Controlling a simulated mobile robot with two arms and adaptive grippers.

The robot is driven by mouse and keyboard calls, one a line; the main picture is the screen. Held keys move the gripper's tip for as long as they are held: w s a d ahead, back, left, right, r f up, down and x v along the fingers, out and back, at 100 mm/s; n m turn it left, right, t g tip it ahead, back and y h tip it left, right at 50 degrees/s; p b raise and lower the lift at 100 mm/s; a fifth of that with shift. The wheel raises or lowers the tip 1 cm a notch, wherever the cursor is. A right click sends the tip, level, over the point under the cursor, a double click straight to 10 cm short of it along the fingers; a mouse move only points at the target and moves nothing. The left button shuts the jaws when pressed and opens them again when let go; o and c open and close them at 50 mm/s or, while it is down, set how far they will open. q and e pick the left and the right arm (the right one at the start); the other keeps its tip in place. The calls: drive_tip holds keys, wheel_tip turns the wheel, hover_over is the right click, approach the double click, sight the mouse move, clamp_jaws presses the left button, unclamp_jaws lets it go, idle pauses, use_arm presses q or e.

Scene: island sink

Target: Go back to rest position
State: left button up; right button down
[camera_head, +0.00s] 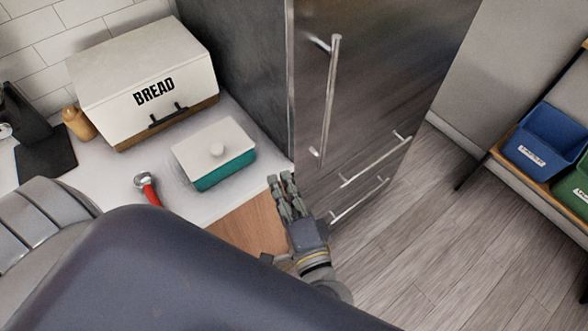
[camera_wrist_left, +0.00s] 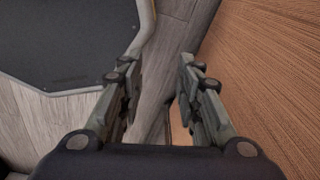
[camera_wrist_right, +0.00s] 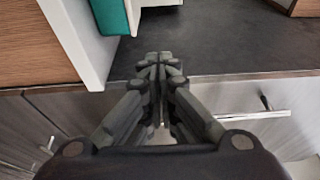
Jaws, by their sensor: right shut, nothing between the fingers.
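My right gripper (camera_head: 284,182) points up in the head view, beside the front edge of the counter and in front of the metal cabinet. It is shut and empty. In the right wrist view its fingertips (camera_wrist_right: 159,62) meet at the edge of a dark surface, above drawer fronts. My left gripper (camera_wrist_left: 157,70) is open with nothing between its fingers. It is in its own wrist view, between a dark panel at left and a brown wood surface at right. I cannot make it out in the head view, where a large dark part of mine covers the bottom.
The counter (camera_head: 193,208) holds a bread box (camera_head: 145,80), a teal dish with a white lid (camera_head: 214,155) and a red-handled tool (camera_head: 149,189). A tall metal cabinet (camera_head: 365,80) stands right of it. The wooden floor (camera_head: 430,240) is open. Bins (camera_head: 545,142) sit on a shelf.

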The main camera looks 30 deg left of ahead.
drive_tip(key=s+d+f+n+g+h, duration=0.2)
drive_tip(key=d+f, duration=0.3)
drive_tip(key=f, duration=0.8)
drive_tip(key=s+d+f+n+g+h+b, duration=0.1)
drive_tip(key=s+d+f+n+g+h, duration=0.15)
drive_tip(key=d+f, duration=0.7)
drive_tip(key=s+d+f+n+g+h, duration=0.1)
drive_tip(key=f+n+h, duration=0.15)
drive_tip(key=f, duration=1.35)
use_arm(q)
drive_tip(key=shift+s+d+f+b, duration=0.2)
drive_tip(key=shift+d+f+b, duration=0.1)
drive_tip(key=shift+f, duration=0.25)
drive_tip(key=shift+s+d+f+b, duration=0.2)
drive_tip(key=shift+d+f, duration=0.1)
drive_tip(key=shift+f, duration=0.25)
use_arm(e)
drive_tip(key=s+d+f+n+g+h, duration=0.2)
drive_tip(key=s+d+f+h, duration=0.1)
drive_tip(key=s+d+f, duration=0.6)
drive_tip(key=s+d+f+n+g+h, duration=0.2)
drive_tip(key=s+d+f, duration=0.7)
drive_tip(key=d, duration=0.8)
drive_tip(key=s+g+h, duration=0.1)
drive_tip(key=s, duration=0.2)
drive_tip(key=shift+s+f+g, duration=0.2)
drive_tip(key=shift+f+g, duration=0.05)
drive_tip(key=shift+g, duration=0.1)
